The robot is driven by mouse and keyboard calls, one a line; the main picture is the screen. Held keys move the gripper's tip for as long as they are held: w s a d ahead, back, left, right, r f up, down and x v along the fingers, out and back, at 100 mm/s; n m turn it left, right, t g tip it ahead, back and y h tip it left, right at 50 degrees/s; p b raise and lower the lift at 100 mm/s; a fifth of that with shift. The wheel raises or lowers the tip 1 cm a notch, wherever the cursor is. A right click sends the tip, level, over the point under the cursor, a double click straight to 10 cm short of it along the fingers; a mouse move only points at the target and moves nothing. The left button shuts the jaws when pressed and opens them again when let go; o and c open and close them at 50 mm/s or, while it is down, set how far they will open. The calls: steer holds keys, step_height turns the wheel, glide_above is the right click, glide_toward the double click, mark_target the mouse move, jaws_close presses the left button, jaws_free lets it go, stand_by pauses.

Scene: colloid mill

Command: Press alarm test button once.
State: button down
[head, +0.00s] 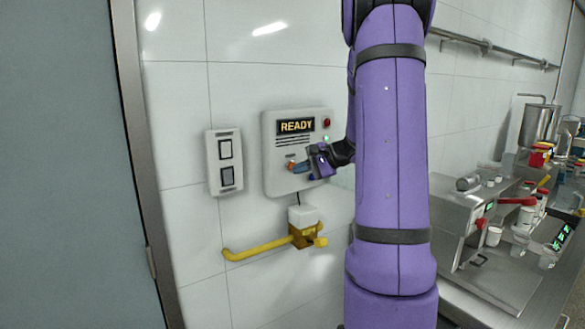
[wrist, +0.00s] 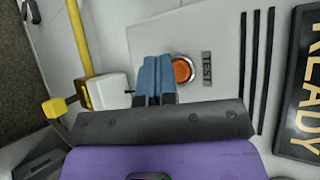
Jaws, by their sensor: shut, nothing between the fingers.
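The alarm test button is a round orange button in a metal ring (wrist: 183,69) on the white alarm panel (wrist: 215,30), beside a label reading TEST (wrist: 207,69). In the head view the panel (head: 280,173) is on the tiled wall, its display (head: 296,126) reads READY, and a bit of the orange button shows at my fingertips. My gripper (head: 293,167) is in front of the panel. In the wrist view its blue fingers (wrist: 155,75) are together and empty, just left of the button. I cannot tell whether they touch the panel.
A grey door (head: 70,160) is at the left. A cluttered steel bench (head: 500,240) is at the right.

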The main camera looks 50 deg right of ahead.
steer(key=shift+w, duration=0.15)
steer(key=shift+w+d, duration=0.1)
steer(key=shift+w, duration=0.15)
steer(key=shift+w+d, duration=0.1)
steer(key=shift+w, duration=0.3)
stand_by(1.1)
steer(key=shift+s, duration=0.1)
steer(key=shift+s+a, duration=0.2)
steer(key=shift+s, duration=0.55)
steer(key=shift+s, duration=0.1)
steer(key=shift+s+a, duration=0.2)
steer(key=shift+s, duration=0.55)
steer(key=shift+s+a, duration=0.2)
steer(key=shift+s, duration=0.6)
steer(key=shift+s+a, duration=0.2)
steer(key=shift+s, duration=0.55)
